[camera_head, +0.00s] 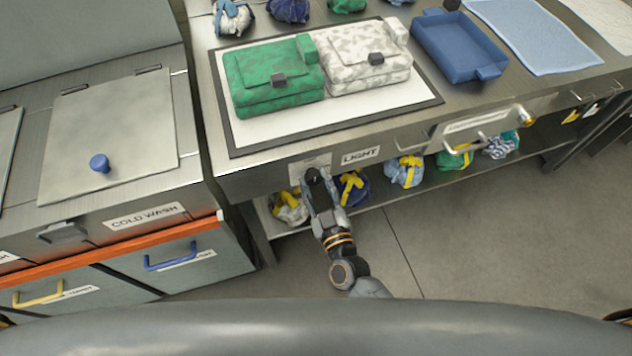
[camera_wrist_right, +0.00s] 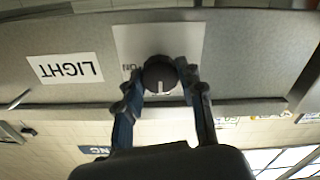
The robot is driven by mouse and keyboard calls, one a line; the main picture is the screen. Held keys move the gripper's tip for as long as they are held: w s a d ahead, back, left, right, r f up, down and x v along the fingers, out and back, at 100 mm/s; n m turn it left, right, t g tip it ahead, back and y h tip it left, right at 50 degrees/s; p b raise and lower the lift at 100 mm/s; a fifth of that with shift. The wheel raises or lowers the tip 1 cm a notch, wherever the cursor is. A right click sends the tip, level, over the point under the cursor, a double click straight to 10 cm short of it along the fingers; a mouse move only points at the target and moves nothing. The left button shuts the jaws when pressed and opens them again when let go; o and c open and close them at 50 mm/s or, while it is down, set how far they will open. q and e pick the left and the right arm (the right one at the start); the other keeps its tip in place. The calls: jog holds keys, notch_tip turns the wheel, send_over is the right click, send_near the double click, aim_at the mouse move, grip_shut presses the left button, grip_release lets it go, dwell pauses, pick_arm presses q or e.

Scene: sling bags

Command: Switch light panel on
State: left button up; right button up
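The dark round light knob (camera_wrist_right: 160,75) sits on a pale plate (camera_wrist_right: 205,40) on the table's front face, beside the LIGHT label (camera_wrist_right: 65,68). The right wrist view shows the label upside down. The knob's white mark points down in that view, and ON lettering shows just left of it. My right gripper (camera_head: 316,178) is at the knob in the head view. In the wrist view its two fingers (camera_wrist_right: 161,78) close in on both sides of the knob and appear to touch it. The light panel (camera_head: 285,125) is white with a dark frame. My left gripper is not in view.
A green bag (camera_head: 265,70) and a grey-white bag (camera_head: 360,68) lie on the panel. A blue tray (camera_head: 455,50) and blue cloth (camera_head: 530,35) are to the right. Several wrapped bundles sit on the shelf below. A cold wash unit (camera_head: 110,140) stands left.

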jog(key=shift+c, duration=0.7)
jog(key=shift+m, duration=0.3)
jog(key=m, duration=0.3)
jog(key=shift+m, duration=0.4)
jog(key=m+b, duration=0.1)
jog(key=m, duration=0.3)
jog(key=shift+f+m, duration=0.1)
jog(key=shift+m, duration=0.2)
jog(key=m+b, duration=0.1)
jog(key=m, duration=0.3)
jog(key=shift+m+b, duration=0.55)
jog(key=shift+m, duration=1.95)
jog(key=o, duration=1.2)
